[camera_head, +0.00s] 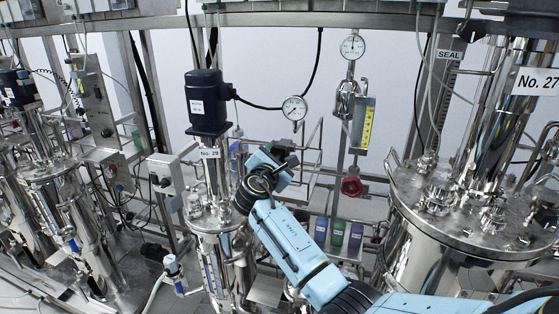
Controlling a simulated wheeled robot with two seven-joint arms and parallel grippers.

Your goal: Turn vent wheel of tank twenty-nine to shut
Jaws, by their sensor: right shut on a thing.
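Tank twenty-nine (213,222) is a shiny steel vessel left of centre, with a "No. 29" label (209,153) under a dark blue motor (207,103). My right arm comes in from the lower right, and its right gripper (284,153) is at the upper right side of this tank. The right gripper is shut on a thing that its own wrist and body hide. The vent wheel does not show clearly; it seems to be the thing in the jaws. Its turned position cannot be seen. My left gripper is not in view.
A red handwheel (352,186) is on piping to the right. A round gauge (294,108) hangs above my gripper. Tank No. 27 (430,240) stands at the right, another steel tank (65,205) at the left. Coloured bins (337,233) sit behind my forearm.

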